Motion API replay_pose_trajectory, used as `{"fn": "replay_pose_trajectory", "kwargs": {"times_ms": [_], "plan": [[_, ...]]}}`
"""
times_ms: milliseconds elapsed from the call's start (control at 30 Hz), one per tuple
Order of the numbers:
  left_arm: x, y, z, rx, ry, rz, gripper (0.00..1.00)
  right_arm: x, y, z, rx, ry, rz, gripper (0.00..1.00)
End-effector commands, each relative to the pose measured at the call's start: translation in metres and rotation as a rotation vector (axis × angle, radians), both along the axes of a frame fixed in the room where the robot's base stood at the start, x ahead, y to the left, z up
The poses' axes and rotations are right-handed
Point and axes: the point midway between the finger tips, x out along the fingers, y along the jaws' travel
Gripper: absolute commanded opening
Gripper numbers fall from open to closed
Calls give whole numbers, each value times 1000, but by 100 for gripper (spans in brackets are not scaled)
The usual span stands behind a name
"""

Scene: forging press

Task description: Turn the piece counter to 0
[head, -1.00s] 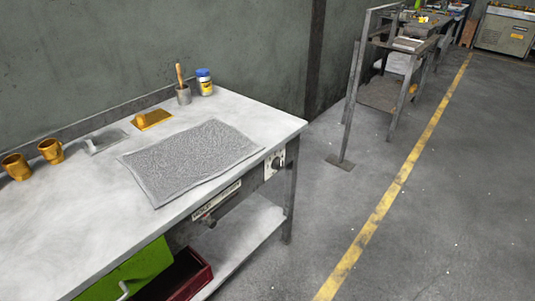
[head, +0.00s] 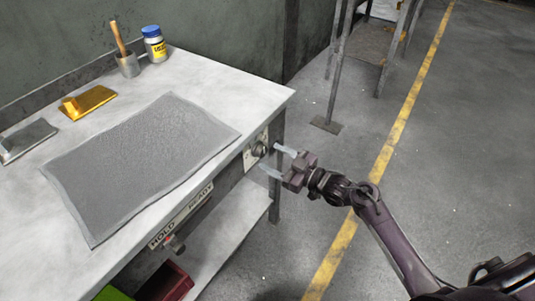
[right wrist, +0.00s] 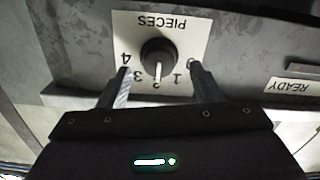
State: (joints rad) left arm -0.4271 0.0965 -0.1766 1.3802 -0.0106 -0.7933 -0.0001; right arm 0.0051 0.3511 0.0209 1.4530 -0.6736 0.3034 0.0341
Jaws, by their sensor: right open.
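The piece counter is a black round knob (right wrist: 157,52) on a white plate (right wrist: 198,28) marked PIECES, which appears upside down in the right wrist view. Numbers from 4 to 0 run around the knob, and its white pointer line is at the 2. The knob also shows in the head view (head: 259,149), on the bench's front near the right corner. My right gripper (head: 271,158) is open and empty in front of it. In the right wrist view its fingers (right wrist: 160,76) stand on either side of the knob, apart from it. My left gripper is out of view.
The bench top (head: 215,85) carries a grey mat (head: 140,150), a blue-lidded jar (head: 154,45), a pot with a wooden-handled tool (head: 128,66) and a brass block (head: 88,102). A HOLD/READY switch (head: 174,245) is left of the knob.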

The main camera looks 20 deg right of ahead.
Motion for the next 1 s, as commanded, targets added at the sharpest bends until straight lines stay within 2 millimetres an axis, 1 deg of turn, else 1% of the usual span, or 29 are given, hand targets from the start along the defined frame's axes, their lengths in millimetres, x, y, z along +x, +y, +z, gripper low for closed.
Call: {"fn": "replay_pose_trajectory", "kwargs": {"times_ms": [33,100,200,500,567,833,867,1000], "plan": [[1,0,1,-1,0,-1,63,6,4,0,1,-2,-1,59],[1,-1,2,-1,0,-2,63,13,9,0,1,-2,-1,59],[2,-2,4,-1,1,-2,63,18,14,0,-1,-1,-1,59],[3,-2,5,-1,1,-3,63,20,15,-1,-1,1,-1,59],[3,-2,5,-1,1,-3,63,20,15,-1,-1,1,-1,52],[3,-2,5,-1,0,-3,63,20,15,-1,-1,1,-1,17],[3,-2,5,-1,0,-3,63,20,15,-1,-1,1,-1,14],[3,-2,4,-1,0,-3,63,20,15,-1,-7,-3,0,14]]}}
